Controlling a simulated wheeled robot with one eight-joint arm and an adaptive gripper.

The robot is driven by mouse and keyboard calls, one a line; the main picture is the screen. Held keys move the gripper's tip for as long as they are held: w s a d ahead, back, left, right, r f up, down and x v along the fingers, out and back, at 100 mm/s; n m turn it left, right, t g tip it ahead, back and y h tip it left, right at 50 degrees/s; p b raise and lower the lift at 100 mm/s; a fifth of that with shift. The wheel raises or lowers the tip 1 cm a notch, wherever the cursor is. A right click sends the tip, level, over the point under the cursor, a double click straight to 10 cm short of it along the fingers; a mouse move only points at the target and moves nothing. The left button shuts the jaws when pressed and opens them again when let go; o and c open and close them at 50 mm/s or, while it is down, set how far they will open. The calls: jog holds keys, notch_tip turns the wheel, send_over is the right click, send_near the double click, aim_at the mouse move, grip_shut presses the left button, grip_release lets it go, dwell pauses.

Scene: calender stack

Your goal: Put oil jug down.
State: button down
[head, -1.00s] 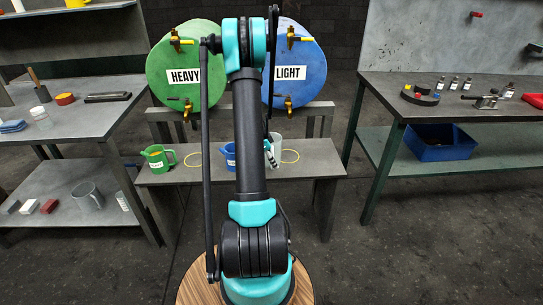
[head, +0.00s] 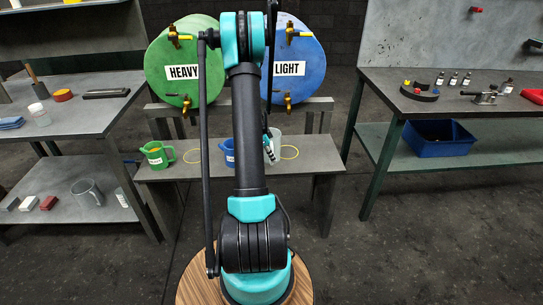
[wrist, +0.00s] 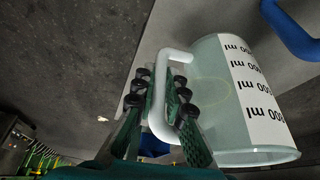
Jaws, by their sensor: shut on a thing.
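The oil jug is a clear, see-through measuring jug (wrist: 215,85) with a white ml scale. My gripper (wrist: 160,85) is shut on its pale handle, one finger on each side, in the wrist view. In the head view the jug (head: 277,146) shows beside my arm, over the low grey bench (head: 210,172). My gripper (head: 268,148) is partly hidden there by my arm. I cannot tell whether the jug's base touches the bench.
A blue jug (head: 229,152) stands close left of the clear jug, partly behind my arm. A green jug (head: 157,154) stands farther left. Yellow rings lie on the bench, one at left (head: 192,156) and one at right (head: 289,152). The bench's right end is clear.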

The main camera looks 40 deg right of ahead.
notch_tip(320, 180, up, 19)
jog(key=s+f, duration=1.5)
jog(key=s, duration=0.1)
jog(key=shift+w+d+f, duration=0.65)
jog(key=shift+w+d, duration=1.05)
jog(key=shift+w, duration=0.8)
jog(key=shift+w+d+f, duration=0.7)
jog(key=shift+w+d, duration=0.95)
jog(key=shift+w, duration=0.9)
jog(key=shift+w+d+f, duration=0.65)
jog(key=shift+w+d, duration=1.05)
jog(key=shift+w, duration=0.8)
jog(key=shift+f, duration=0.1)
jog(key=c, duration=1.6)
grip_release()
